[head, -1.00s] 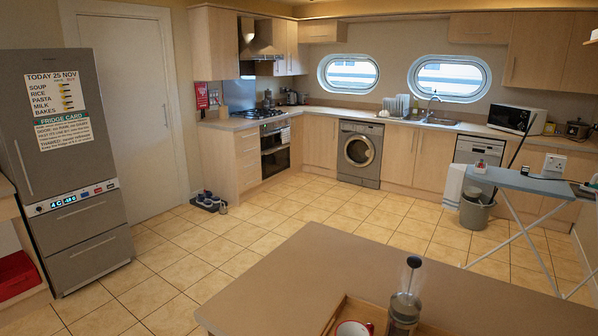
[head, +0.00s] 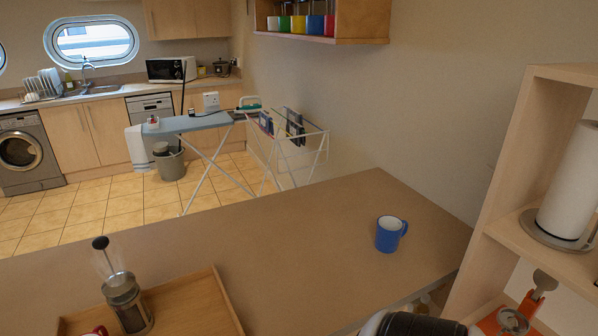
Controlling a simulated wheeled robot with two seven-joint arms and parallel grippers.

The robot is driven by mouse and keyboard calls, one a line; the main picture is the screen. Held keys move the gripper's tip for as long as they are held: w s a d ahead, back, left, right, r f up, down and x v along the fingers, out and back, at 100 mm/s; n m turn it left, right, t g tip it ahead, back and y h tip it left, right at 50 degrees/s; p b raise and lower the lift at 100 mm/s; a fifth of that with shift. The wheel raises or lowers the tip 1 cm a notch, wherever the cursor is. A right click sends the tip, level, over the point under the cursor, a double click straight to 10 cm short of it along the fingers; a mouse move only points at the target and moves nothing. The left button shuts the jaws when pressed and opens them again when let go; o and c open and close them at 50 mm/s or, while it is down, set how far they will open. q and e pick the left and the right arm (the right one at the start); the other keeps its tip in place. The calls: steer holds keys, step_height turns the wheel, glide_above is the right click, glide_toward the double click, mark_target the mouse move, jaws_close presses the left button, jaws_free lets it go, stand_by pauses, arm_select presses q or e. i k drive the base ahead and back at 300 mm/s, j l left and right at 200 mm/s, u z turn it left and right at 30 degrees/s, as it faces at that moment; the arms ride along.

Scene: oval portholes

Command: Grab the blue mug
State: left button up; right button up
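The blue mug (head: 387,237) stands upright on the brown counter (head: 300,235), near the counter's right end. Its handle points right and a little away, and its pale inside shows from above. Nothing touches or covers it.
A wooden tray (head: 222,312) with a French press (head: 128,305) stands on the counter at lower left. A shelf unit (head: 515,170) with a paper roll (head: 570,185) rises at right. A wall shelf (head: 345,40) holds coloured containers. The counter around the mug is clear.

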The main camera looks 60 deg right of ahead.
mark_target(390, 229)
steer(key=z, duration=2.5)
